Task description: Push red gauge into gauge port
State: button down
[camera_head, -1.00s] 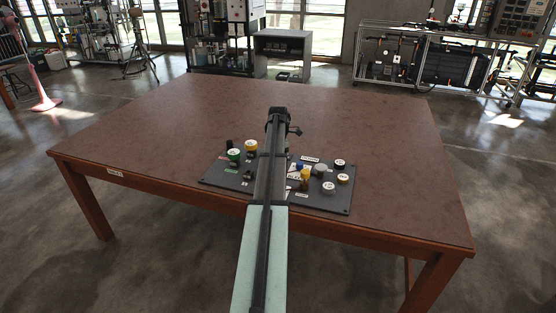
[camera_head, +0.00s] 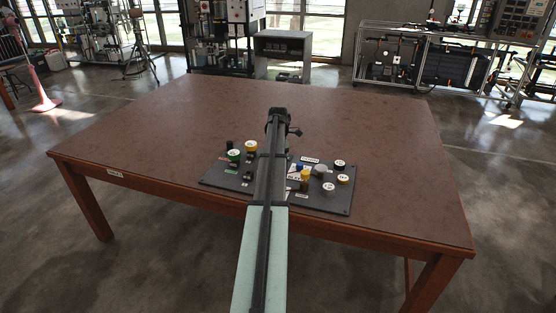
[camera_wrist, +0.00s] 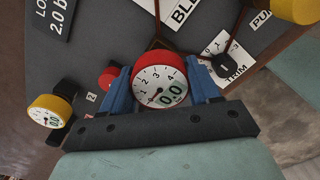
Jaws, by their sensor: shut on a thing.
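The red gauge (camera_wrist: 137,72) has a red rim and a white dial with a 0.0 readout, and faces the camera in the wrist view. My gripper (camera_wrist: 162,88) has its blue fingers shut on it, one on each side. In the head view my own arm covers the gauge and most of the gripper. The dark panel (camera_head: 338,207) lies on the brown table. I cannot make out the gauge port or tell whether the gauge is seated in it.
A yellow gauge (camera_wrist: 48,111) and a red knob (camera_wrist: 108,77) stand left of the gripper in the wrist view. Several caps crowd the panel; the rest of the table (camera_head: 370,120) is clear.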

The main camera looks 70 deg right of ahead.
jog(key=shift+f, duration=0.65)
jog(key=shift+f, duration=0.2)
jog(key=shift+c, duration=0.8)
grip_release()
jog(key=shift+r, duration=2.5)
jog(key=shift+r, duration=0.1)
